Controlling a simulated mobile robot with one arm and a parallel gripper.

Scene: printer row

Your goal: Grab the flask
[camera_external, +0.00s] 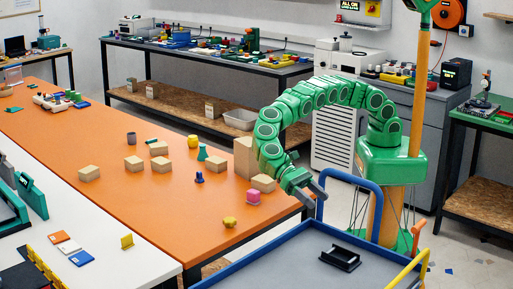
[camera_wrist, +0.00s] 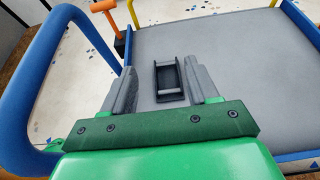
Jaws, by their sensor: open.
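A small teal cone-shaped piece (camera_external: 202,153), which looks like the flask, stands upright on the orange table (camera_external: 75,125) among wooden blocks. It is too small to make out in detail. My gripper (camera_external: 316,197) is off the table's right edge, by the cart, well to the right of the teal piece. In the wrist view my gripper (camera_wrist: 162,70) has its grey fingers spread apart with nothing held. The flask is not in the wrist view.
A blue-railed cart (camera_external: 290,262) carries a black holder (camera_external: 340,258).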

